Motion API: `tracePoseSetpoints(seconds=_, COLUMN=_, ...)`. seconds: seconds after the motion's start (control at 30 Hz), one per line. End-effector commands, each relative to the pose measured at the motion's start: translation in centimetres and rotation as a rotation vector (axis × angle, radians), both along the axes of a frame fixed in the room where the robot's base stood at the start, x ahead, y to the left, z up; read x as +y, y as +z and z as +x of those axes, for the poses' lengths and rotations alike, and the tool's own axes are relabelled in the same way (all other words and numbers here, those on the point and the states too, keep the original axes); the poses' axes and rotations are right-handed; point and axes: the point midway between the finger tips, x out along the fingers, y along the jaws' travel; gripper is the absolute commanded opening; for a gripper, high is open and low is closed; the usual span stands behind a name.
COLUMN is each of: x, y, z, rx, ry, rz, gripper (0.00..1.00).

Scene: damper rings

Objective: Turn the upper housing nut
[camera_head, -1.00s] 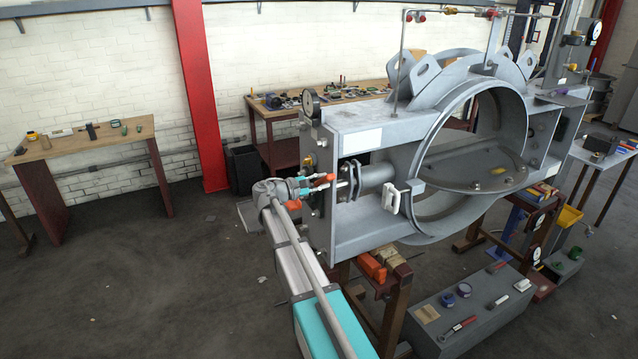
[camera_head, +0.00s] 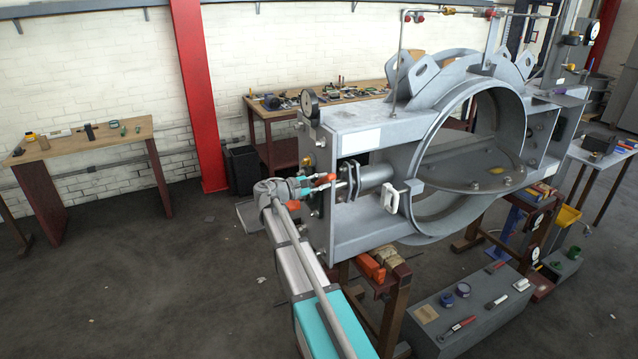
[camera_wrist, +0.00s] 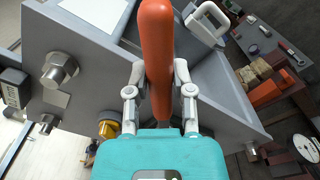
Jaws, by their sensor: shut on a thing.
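My gripper (camera_wrist: 160,95) is shut on a long orange handle (camera_wrist: 157,50), one finger on each side of it in the wrist view. A hex nut (camera_wrist: 60,69) and a second bolt head (camera_wrist: 45,122) stand on the housing at the left of the wrist view. I cannot tell which nut is the upper one.
A round gauge (camera_head: 311,103) stands on the housing's upper left corner. A white handle (camera_head: 394,196) sticks out right of my gripper. A grey chest (camera_head: 470,310) with tools is below right. The floor to the left is clear, up to a wooden table (camera_head: 85,142).

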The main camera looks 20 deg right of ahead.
Motion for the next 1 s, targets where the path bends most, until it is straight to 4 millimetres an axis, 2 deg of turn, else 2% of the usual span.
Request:
tracePoseSetpoints(seconds=0.7, x=-0.87, y=0.02, z=0.03, rx=0.0, ry=-0.001, rz=-0.001, gripper=0.0)
tracePoseSetpoints(seconds=0.73, x=-0.87, y=0.03, z=0.02, rx=0.0, ry=-0.001, rz=-0.001, gripper=0.34)
tracePoseSetpoints(seconds=0.93, x=-0.88, y=0.02, z=0.01, rx=0.0, ry=-0.001, rz=-0.001, gripper=0.7)
tracePoseSetpoints(seconds=1.0, x=-0.88, y=0.02, z=0.01, rx=0.0, ry=-0.001, rz=-0.001, gripper=0.7)
